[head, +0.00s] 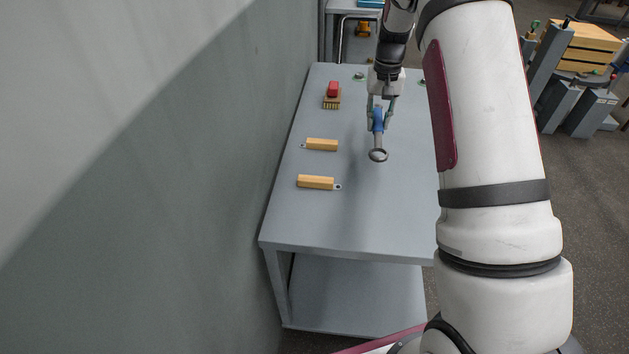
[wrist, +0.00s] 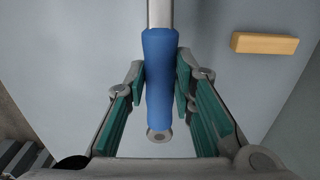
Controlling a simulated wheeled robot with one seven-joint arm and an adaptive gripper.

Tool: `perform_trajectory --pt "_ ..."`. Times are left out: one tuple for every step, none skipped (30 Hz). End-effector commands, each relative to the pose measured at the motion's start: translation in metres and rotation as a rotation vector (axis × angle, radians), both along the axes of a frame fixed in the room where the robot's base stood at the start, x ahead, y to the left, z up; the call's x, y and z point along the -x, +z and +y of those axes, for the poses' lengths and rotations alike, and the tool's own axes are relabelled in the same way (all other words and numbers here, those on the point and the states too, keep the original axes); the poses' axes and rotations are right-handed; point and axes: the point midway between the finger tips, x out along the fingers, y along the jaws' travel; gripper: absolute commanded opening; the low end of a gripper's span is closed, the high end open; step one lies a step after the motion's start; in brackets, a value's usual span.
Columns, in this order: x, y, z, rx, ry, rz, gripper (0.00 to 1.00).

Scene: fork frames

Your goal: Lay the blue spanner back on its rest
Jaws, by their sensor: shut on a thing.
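The blue spanner (head: 377,122) has a blue handle and a grey ring end that points toward the near side of the table in the head view. My gripper (head: 381,104) is shut on its blue handle. In the wrist view the handle (wrist: 160,65) lies between the green pads of my gripper (wrist: 161,75), and the ring end is out of frame. The spanner appears held over the grey table (head: 350,225); its exact height is hard to tell.
Two yellow-handled tools (head: 322,145) (head: 316,182) lie on the table's left half; one yellow handle (wrist: 264,43) shows in the wrist view. A red-topped brush (head: 332,93) stands farther back. A wall (head: 190,150) borders the left. The table's near part is clear.

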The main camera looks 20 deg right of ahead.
Motion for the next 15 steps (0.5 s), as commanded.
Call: perform_trajectory --pt "0.0 0.0 0.004 -0.001 0.002 0.0 0.0" --pt "0.0 0.0 0.007 -0.001 0.003 0.0 0.0" --pt "0.0 0.0 0.012 0.0 0.003 0.001 0.0" --pt "0.0 -0.001 0.018 0.0 0.004 0.001 0.0" --pt "0.0 -0.001 0.025 0.0 0.005 0.001 0.0" --pt "0.001 -0.002 0.034 0.0 0.006 0.001 0.0" --pt "0.001 -0.002 0.041 0.0 0.007 0.001 0.0" --pt "0.001 -0.003 0.048 0.0 0.006 0.0 0.0" --pt "0.001 -0.004 0.059 0.0 0.007 0.0 0.0" --pt "0.001 -0.005 0.066 0.0 0.006 0.001 0.0" --pt "0.002 -0.005 0.073 0.0 0.006 0.001 0.0" --pt "0.002 -0.006 0.083 0.0 0.006 0.001 0.0" --pt "0.002 -0.007 0.09 0.0 0.006 0.001 0.0" --pt "0.002 -0.008 0.096 0.0 0.005 0.0 0.0" --pt "0.002 -0.009 0.105 0.0 0.006 0.0 0.0"
